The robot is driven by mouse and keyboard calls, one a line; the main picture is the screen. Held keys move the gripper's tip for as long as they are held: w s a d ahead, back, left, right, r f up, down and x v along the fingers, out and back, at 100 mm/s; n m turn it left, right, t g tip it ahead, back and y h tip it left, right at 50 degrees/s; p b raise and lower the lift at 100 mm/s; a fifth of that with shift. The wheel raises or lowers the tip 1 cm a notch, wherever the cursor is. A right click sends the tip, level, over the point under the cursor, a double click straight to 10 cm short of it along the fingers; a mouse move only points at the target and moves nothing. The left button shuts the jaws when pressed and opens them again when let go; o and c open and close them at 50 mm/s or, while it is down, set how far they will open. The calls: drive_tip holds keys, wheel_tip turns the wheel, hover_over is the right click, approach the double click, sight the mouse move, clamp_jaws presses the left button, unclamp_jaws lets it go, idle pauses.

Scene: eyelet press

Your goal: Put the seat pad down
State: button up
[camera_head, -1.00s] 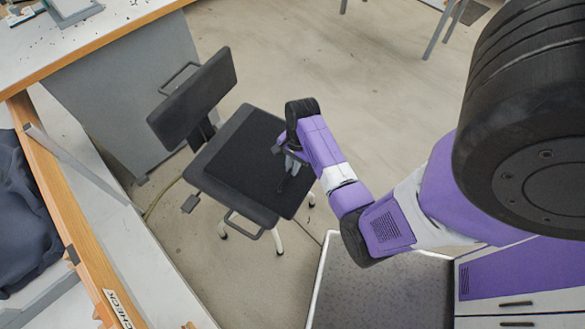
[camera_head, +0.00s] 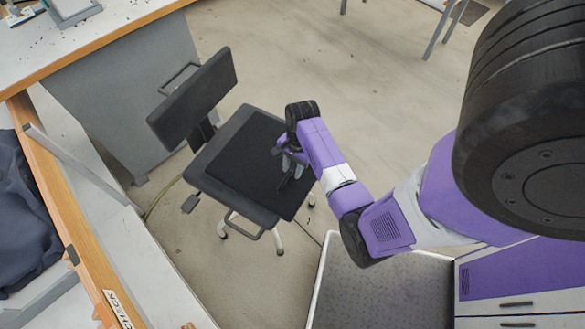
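The seat pad (camera_head: 240,158) is a flat, dark, square pad. It lies on the seat of a dark office chair (camera_head: 190,100), roughly in line with the seat and with no clear gap beneath it. My gripper (camera_head: 287,184) is over the right part of the pad, pointing down, with its fingertips at or just above the pad's surface. The fingers are small and dark against the dark pad. I cannot tell whether they touch or grip it, or how far apart they are.
A wood-edged workbench (camera_head: 90,48) stands behind the chair, and another wood-edged surface (camera_head: 55,195) with dark cloth (camera_head: 25,225) runs along the left. A grey textured platform (camera_head: 380,295) lies in front. The floor (camera_head: 350,100) right of the chair is clear.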

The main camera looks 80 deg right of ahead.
wheel_tip(320, 180, up, 12)
drive_tip(key=d+p, duration=0.1)
drive_tip(key=s+a+n+t+h, duration=0.3)
drive_tip(key=a+n+t+h, duration=0.25)
drive_tip(key=n, duration=0.65)
drive_tip(key=s+a+r+n+t+y, duration=0.2)
drive_tip(key=a+r+n+t, duration=0.2)
drive_tip(key=a+r, duration=0.6)
drive_tip(key=s+a+r+n+t+y, duration=0.2)
drive_tip(key=a+r+n, duration=0.4)
drive_tip(key=a+r, duration=0.5)
drive_tip(key=shift+s+a+r+t, duration=0.2)
drive_tip(key=shift+s+a+t, duration=0.4)
drive_tip(key=shift+a+t, duration=0.65)
